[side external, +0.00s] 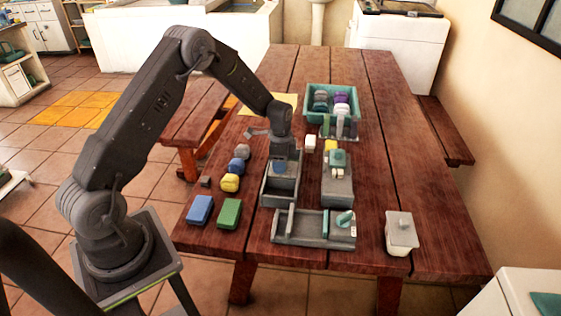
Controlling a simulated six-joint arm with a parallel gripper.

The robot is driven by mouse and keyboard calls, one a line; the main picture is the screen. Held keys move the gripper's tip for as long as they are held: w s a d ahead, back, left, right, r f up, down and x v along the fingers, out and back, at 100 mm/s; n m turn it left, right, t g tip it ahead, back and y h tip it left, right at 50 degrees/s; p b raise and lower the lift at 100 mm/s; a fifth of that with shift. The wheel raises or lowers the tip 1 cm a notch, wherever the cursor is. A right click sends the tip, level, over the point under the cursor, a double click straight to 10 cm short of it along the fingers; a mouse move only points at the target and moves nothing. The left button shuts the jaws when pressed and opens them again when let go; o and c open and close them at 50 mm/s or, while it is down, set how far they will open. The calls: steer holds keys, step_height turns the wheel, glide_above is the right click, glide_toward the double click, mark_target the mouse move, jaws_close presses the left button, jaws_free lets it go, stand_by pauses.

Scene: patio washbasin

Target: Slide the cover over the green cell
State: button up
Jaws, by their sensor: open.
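A grey block (338,190) right of the middle of the table carries a teal-green piece (338,158) and a yellow piece (330,145) at its far end. I cannot tell for sure which part is the cover or the green cell. My gripper (281,152) points down over the far end of a grey open box (283,190), near a blue piece (279,167) there. It is open; its fingertips are hard to make out.
Blue (200,209) and green (230,213) blocks lie front left, with a yellow piece (230,183) and grey pieces behind. A filled green crate (310,89) stands at the back. A lidded pale box (401,234) stands front right. The table's right side is mostly clear.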

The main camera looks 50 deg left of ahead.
steer(key=shift+c, duration=0.5)
jaws_close()
